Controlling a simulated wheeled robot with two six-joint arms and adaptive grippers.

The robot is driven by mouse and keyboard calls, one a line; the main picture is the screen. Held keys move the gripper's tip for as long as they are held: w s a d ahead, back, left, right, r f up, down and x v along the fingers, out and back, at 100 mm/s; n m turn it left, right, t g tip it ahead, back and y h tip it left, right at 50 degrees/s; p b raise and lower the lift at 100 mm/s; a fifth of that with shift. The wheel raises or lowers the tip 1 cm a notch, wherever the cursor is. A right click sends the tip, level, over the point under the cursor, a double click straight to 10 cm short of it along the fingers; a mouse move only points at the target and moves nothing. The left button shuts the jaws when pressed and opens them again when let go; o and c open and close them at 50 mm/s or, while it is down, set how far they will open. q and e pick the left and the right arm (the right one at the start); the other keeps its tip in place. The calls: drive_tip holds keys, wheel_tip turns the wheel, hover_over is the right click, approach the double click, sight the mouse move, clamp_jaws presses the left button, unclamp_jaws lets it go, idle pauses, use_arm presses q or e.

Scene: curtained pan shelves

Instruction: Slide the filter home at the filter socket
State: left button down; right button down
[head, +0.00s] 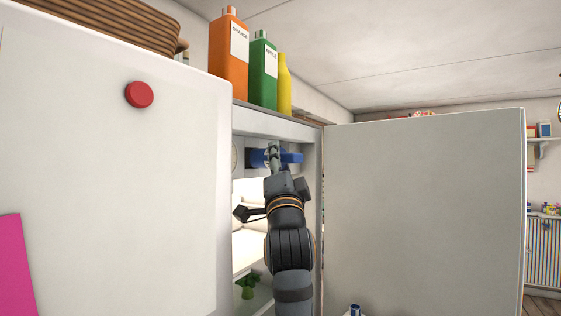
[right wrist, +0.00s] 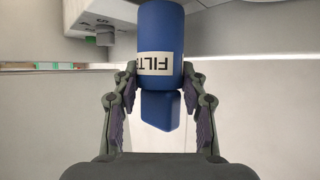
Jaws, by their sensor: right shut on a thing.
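The filter (head: 293,158) is a blue piece inside the open fridge, near the top of the opening in the head view. My right gripper (head: 273,155) is shut on it. In the right wrist view the filter (right wrist: 160,28) is a blue cylinder with a white "FILT" label, upside down in the picture, and a narrower blue grip tab. The fingers of my right gripper (right wrist: 160,95) close on both sides of that tab. I cannot make out the filter socket. My left gripper is not in view.
The fridge's left door (head: 120,180) and right door (head: 425,215) flank the narrow opening. Orange (head: 229,70), green (head: 263,75) and yellow (head: 284,90) bottles stand on top. A grey housing (right wrist: 95,15) hangs at upper left in the right wrist view. Green food (head: 247,287) lies low inside.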

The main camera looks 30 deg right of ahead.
sight(263, 166)
drive_tip(key=shift+w+a, duration=0.1)
drive_tip(key=shift+w, duration=0.4)
drive_tip(key=shift+w+f, duration=0.15)
drive_tip(key=shift+w, duration=0.2)
drive_tip(key=shift+w+a, duration=0.15)
drive_tip(key=shift+a, duration=0.2)
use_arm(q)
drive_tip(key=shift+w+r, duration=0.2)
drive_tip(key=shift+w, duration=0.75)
use_arm(e)
drive_tip(key=shift+w+a, duration=0.3)
drive_tip(key=shift+w, duration=0.25)
drive_tip(key=shift+w+a, duration=0.3)
drive_tip(key=shift+w, duration=0.2)
drive_tip(key=shift+w, duration=0.15)
drive_tip(key=c, duration=0.7)
unclamp_jaws()
drive_tip(key=shift+o, duration=0.2)
